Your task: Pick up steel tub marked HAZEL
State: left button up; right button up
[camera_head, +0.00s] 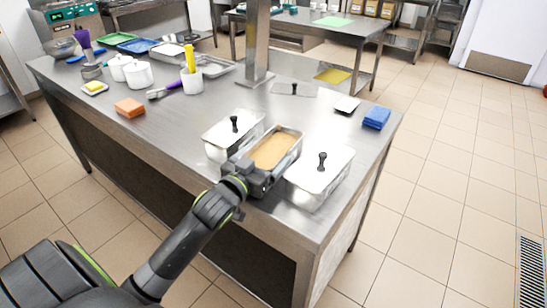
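Three steel tubs stand side by side near the front right corner of the steel table. The middle tub (290,155) is open and filled with something tan. The left tub (219,145) and the right tub (310,190) have lids with black knobs. No HAZEL marking is readable on any of them. My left gripper (258,172) is at the near end of the middle tub, over its near rim, and hides that end. Whether its fingers are closed on the rim cannot be seen. My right gripper is out of view.
The steel table (180,125) has free room left of the tubs. An orange sponge (129,108), white pots (138,75) and a utensil holder stand farther left. A blue cloth stack (377,117) lies at the right edge. A steel post (257,40) rises behind the tubs.

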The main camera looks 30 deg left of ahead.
pick_arm(q)
jog(key=c, duration=0.7)
jog(key=shift+r, duration=0.15)
jog(key=shift+c, duration=0.8)
